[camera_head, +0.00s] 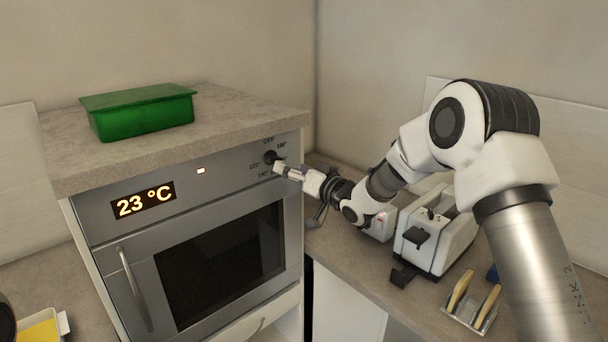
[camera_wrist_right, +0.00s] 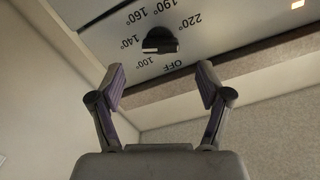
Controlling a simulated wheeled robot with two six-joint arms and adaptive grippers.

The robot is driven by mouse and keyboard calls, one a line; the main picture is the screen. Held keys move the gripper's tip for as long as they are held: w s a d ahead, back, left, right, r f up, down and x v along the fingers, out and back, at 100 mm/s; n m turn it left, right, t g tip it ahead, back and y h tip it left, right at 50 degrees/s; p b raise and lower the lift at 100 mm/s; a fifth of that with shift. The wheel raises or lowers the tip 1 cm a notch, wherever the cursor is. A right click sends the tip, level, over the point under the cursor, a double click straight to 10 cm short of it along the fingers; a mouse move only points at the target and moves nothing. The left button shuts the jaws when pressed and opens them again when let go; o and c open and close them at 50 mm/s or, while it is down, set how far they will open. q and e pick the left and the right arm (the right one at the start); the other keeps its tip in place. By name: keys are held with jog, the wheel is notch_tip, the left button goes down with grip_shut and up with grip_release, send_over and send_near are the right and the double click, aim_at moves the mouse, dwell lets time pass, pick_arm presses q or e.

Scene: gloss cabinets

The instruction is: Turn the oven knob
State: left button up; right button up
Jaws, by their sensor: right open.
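The oven (camera_head: 245,305) stands at the left in the head view, with its door closed and a display (camera_head: 143,201) reading 23 °C. Its black knob (camera_head: 270,156) is at the upper right of the front panel, with OFF and temperature marks around it. The knob also shows in the right wrist view (camera_wrist_right: 160,41), beyond the fingers. My right gripper (camera_head: 281,171) is close to the knob, its fingertips partly overlapping the panel marks. In the right wrist view the gripper (camera_wrist_right: 161,78) is open, with nothing between its fingers. My left gripper is not in view.
A green box (camera_head: 142,114) sits on top of the oven cabinet. A white toaster (camera_head: 436,232) and a rack with bread slices (camera_head: 471,303) stand on the right counter, below my right arm. A yellow item in a tray (camera_head: 40,331) is at the lower left.

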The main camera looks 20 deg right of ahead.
jog(key=v, duration=0.5)
jog(key=shift+s+d, duration=0.1)
jog(key=shift+s, duration=0.05)
jog(key=s+a+f+g+b, duration=0.2)
jog(key=s+f, duration=0.1)
jog(key=f, duration=0.8)
jog(key=s+a+f+m+g+h+b, duration=0.15)
jog(key=s+f, duration=0.25)
jog(key=f, duration=0.7)
jog(key=s+a+f+g+b, duration=0.1)
jog(key=s+a+f+g, duration=0.15)
jog(key=f, duration=0.85)
jog(key=s+f+g+h+b, duration=0.2)
jog(key=s+f+g, duration=0.4)
jog(key=s+f, duration=1.05)
jog(key=s+d+g+h, duration=0.1)
jog(key=s+g, duration=0.1)
jog(key=s, duration=0.7)
jog(key=s+d+n+g+h, duration=0.1)
jog(key=s+d+g, duration=0.1)
jog(key=s, duration=0.8)
jog(key=shift+s+d+f+g+h+b, duration=0.2)
jog(key=shift+f+g+h+b, duration=0.15)
jog(key=shift+f+g, duration=0.15)
